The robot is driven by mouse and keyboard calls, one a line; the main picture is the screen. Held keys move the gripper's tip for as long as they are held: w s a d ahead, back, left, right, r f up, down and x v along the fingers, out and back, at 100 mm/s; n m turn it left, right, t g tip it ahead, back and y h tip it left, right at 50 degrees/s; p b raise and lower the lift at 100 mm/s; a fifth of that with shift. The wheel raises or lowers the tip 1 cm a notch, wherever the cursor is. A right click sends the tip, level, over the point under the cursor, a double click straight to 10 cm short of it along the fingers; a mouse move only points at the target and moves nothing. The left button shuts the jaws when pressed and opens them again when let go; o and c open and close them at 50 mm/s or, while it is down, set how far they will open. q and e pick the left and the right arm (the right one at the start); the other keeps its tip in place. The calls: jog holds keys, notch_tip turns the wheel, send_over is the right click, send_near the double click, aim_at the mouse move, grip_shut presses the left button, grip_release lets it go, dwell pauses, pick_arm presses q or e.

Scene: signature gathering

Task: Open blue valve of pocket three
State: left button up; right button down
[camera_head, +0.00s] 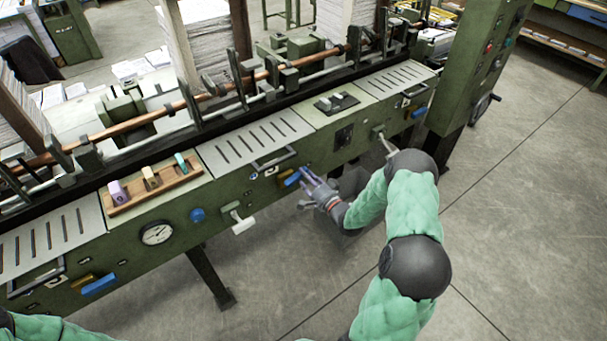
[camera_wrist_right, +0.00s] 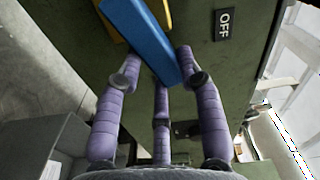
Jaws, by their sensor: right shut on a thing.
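The blue valve (camera_head: 292,178) is a flat blue lever on the green front of the machine, in the middle of the head view. My right gripper (camera_head: 308,180) is at the lever and shut on it. In the right wrist view, the blue valve (camera_wrist_right: 148,38) slants between the purple fingers of my right gripper (camera_wrist_right: 160,68), and the fingers hide part of its edges. A yellow piece (camera_wrist_right: 116,18) is behind it, and a black OFF label (camera_wrist_right: 223,24) is to the right. My left gripper is not in view.
Similar blue levers are on the panel at left (camera_head: 99,284) and at right (camera_head: 419,112). A white-handled lever (camera_head: 242,222) and a round gauge (camera_head: 156,233) are left of my right gripper. The floor (camera_head: 270,280) in front is clear.

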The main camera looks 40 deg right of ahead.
jog(key=shift+d+f+m, duration=0.1)
jog(key=shift+f+m, duration=0.4)
jog(key=shift+m, duration=0.45)
jog(key=shift+f+m, duration=0.45)
jog(key=shift+m, duration=0.5)
jog(key=c, duration=0.8)
grip_release()
jog(key=shift+s, duration=0.1)
jog(key=s, duration=1.2)
jog(key=shift+w, duration=0.1)
